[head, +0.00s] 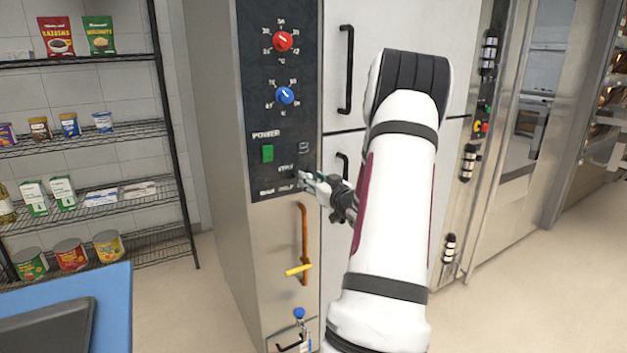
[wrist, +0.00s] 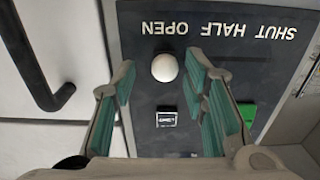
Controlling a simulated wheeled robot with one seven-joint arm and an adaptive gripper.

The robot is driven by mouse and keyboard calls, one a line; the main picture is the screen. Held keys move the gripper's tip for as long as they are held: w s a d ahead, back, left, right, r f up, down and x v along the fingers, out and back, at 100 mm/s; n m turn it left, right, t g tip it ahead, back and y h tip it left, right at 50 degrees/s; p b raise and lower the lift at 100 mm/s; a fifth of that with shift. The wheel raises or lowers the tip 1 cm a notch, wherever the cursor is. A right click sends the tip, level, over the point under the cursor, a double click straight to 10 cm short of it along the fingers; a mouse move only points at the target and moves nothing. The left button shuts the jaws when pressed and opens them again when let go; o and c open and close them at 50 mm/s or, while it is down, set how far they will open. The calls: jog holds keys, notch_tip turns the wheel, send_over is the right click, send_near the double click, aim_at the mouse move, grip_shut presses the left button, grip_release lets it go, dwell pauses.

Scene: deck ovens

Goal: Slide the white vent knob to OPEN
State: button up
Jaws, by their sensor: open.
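The white round vent knob (wrist: 165,67) is on the dark control panel (wrist: 225,65) in the wrist view, which shows the panel upside down. It lies in line with the word OPEN at the left end of the SHUT, HALF, OPEN lettering. My gripper (wrist: 160,78) is open, with its green-padded fingers on either side of the knob in the picture. A gap shows between the knob and each finger, and I cannot tell the depth. In the head view my gripper (head: 307,184) is at the lower part of the panel, and I cannot make out the knob there.
A green power switch (head: 267,153), a blue dial (head: 285,95) and a red dial (head: 282,41) are on the panel. Black door handles (head: 346,70) stand out to its right. An orange handle (head: 304,240) is below. A wire shelf (head: 95,140) stands at left.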

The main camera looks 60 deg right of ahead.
jog(key=v, duration=1.2)
jog(key=shift+d, duration=0.15)
jog(key=w+a+r+n+g+y+p, duration=0.1)
jog(key=w+a+r+n+g+p, duration=0.15)
jog(key=w+a+r, duration=0.45)
jog(key=w+a+r+g+y+p, duration=0.25)
jog(key=a+r, duration=0.25)
jog(key=a, duration=0.8)
jog(key=s+a+r+n+g+y+p, duration=0.2)
jog(key=s+a, duration=0.8)
jog(key=a, duration=0.5)
jog(key=s+a+r+n+g+y+p, duration=0.2)
jog(key=s+a+g+y+p, duration=0.2)
jog(key=s+a, duration=0.6)
jog(key=a, duration=0.5)
jog(key=shift+s, duration=0.2)
